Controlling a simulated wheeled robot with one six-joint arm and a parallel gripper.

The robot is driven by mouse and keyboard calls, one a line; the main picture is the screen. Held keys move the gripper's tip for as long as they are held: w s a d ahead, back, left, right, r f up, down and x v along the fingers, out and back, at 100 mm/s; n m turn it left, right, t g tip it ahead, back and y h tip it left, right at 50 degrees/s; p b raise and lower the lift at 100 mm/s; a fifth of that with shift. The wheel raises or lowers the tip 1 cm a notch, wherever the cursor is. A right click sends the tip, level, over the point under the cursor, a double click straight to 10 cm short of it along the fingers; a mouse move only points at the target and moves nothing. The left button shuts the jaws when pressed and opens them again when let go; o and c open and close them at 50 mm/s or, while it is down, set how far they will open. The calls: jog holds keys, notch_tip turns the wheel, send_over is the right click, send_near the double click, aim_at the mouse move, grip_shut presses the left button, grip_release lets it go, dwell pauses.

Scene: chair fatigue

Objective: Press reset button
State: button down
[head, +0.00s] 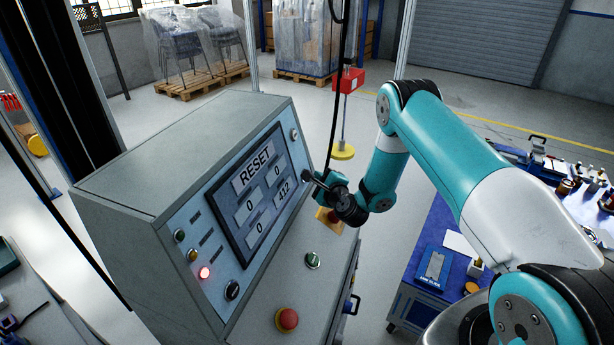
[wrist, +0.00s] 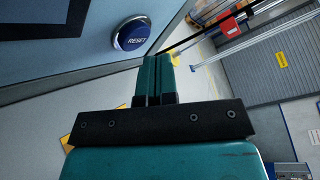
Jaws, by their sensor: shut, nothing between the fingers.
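The blue round reset button (wrist: 133,36) with a metal rim and white RESET lettering sits on the control panel in the wrist view. I cannot make it out clearly in the head view, where my gripper covers part of the panel's right edge. My gripper (wrist: 158,62) is shut and empty, its fingertips just below and right of the button in the wrist view, apparently apart from it. In the head view my gripper (head: 310,178) points left at the right edge of the console's sloped face. The display (head: 252,190) reads RESET with 0, 0, 0 and 412.
The grey console (head: 160,165) has a lit red lamp (head: 204,272), a black knob (head: 232,290), a green button (head: 313,260) and a red mushroom button (head: 287,319). A yellow disc (head: 343,151) hangs on a rod behind my gripper. A blue cart (head: 408,290) stands at right.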

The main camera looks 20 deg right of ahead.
jog(key=shift+w+a+r+p, duration=0.1)
jog(key=shift+w+a+p, duration=0.1)
jog(key=shift+p, duration=0.45)
jog(key=shift+w+a+f, duration=0.1)
jog(key=shift+f, duration=0.1)
jog(key=shift+w+a+f+p, duration=0.1)
jog(key=shift+w+a+p, duration=0.15)
jog(key=shift+p, duration=0.6)
jog(key=shift+s+f, duration=0.1)
dwell(0.5)
jog(key=shift+s+d+b, duration=0.25)
jog(key=shift+d+b, duration=0.1)
jog(key=shift+b, duration=0.45)
jog(key=shift+s+d+r, duration=0.2)
jog(key=shift+r, duration=0.15)
